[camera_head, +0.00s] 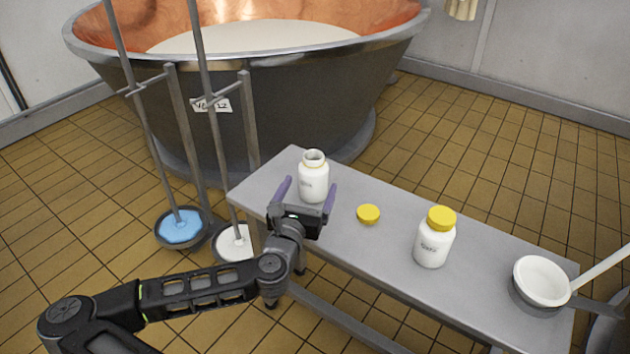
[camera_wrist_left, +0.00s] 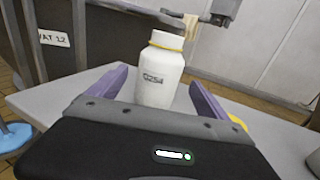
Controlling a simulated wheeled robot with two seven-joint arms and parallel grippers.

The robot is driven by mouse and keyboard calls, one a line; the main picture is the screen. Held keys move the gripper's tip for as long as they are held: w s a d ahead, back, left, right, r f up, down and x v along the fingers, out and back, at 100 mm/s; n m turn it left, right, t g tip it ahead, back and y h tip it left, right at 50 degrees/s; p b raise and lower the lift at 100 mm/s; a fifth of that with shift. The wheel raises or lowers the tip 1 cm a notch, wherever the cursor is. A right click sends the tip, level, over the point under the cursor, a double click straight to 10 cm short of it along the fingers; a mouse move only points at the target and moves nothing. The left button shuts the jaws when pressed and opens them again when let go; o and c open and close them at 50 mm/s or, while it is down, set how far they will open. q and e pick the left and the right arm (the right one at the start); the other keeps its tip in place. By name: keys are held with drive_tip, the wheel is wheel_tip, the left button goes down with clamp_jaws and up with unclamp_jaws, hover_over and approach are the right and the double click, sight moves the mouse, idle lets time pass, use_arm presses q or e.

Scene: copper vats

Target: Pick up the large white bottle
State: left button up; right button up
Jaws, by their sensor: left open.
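A white bottle with no lid (camera_head: 313,178) stands upright near the left end of the grey table. It also shows in the left wrist view (camera_wrist_left: 160,75), with dark print on its side. A second white bottle with a yellow lid (camera_head: 434,240) stands upright further right. A loose yellow lid (camera_head: 368,214) lies on the table between them. My left gripper (camera_head: 308,194) is open, its two purple fingers on either side of the lidless bottle's near side. I cannot tell whether the fingers touch it. My right gripper is not in view.
The grey table (camera_head: 490,245) runs from upper left to lower right. A white bowl-shaped ladle (camera_head: 541,281) sits at its right end. A large copper vat (camera_head: 250,90) stands behind. Poles with blue (camera_head: 181,227) and white (camera_head: 236,243) discs stand left of the table.

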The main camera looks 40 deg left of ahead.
sight(310, 187)
use_arm(q)
drive_tip(key=shift+w, duration=0.1)
drive_tip(key=shift+b+x, duration=0.3)
drive_tip(key=shift+x, duration=0.55)
drive_tip(key=shift+w+a, duration=0.15)
drive_tip(key=shift+w, duration=0.2)
drive_tip(key=shift+w+a+f, duration=0.15)
drive_tip(key=shift+w, duration=0.2)
drive_tip(key=b+x, duration=0.2)
drive_tip(key=x, duration=0.1)
drive_tip(key=shift+w+a+f, duration=0.1)
drive_tip(key=shift+w+a, duration=0.05)
drive_tip(key=shift+w, duration=0.1)
drive_tip(key=shift+w+a, duration=0.15)
drive_tip(key=shift+w, duration=0.25)
drive_tip(key=shift+c, duration=0.4)
